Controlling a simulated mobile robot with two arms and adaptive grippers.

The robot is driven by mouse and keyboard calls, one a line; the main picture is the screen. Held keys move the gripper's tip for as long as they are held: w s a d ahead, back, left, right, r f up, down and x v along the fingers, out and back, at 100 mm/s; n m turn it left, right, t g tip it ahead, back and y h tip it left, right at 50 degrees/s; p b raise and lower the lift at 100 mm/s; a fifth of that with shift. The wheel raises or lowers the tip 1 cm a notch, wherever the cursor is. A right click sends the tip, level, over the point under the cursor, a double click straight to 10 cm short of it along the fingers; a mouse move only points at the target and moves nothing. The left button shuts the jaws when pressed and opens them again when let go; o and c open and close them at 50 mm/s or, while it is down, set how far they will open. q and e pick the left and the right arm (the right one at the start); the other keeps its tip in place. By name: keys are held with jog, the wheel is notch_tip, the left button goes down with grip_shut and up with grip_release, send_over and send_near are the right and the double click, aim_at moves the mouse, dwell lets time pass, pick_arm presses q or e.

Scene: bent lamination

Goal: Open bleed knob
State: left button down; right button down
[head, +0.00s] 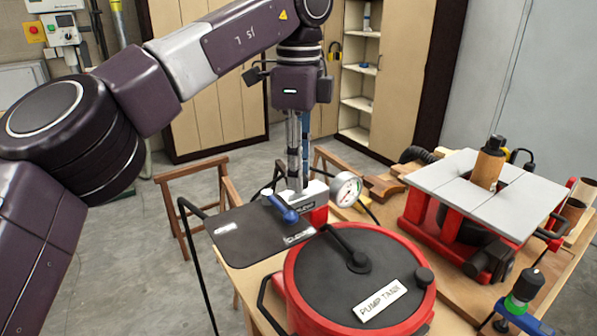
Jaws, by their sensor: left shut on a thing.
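My left gripper (298,188) points straight down, with its long grey fingers close together on top of a small pump unit (316,216) with a white top and red body. It is shut on a small part there, which seems to be the bleed knob; the fingertips hide it, so its turn position cannot be told. A round dial gauge (345,188) stands just right of the fingers. A blue-handled valve (284,208) lies just left, over a black flat sheet (245,236). My right gripper is not in view.
A red-rimmed pump tank (381,299) with a black lid and lever stands in front. A red-legged machine with a grey table (485,195) and a wooden block (488,163) is at right. A blue and green tool (521,296) is at lower right. Hoses run around the unit.

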pick_arm(q)
jog(key=shift+n, duration=0.4)
jog(key=c, duration=1.6)
grip_release()
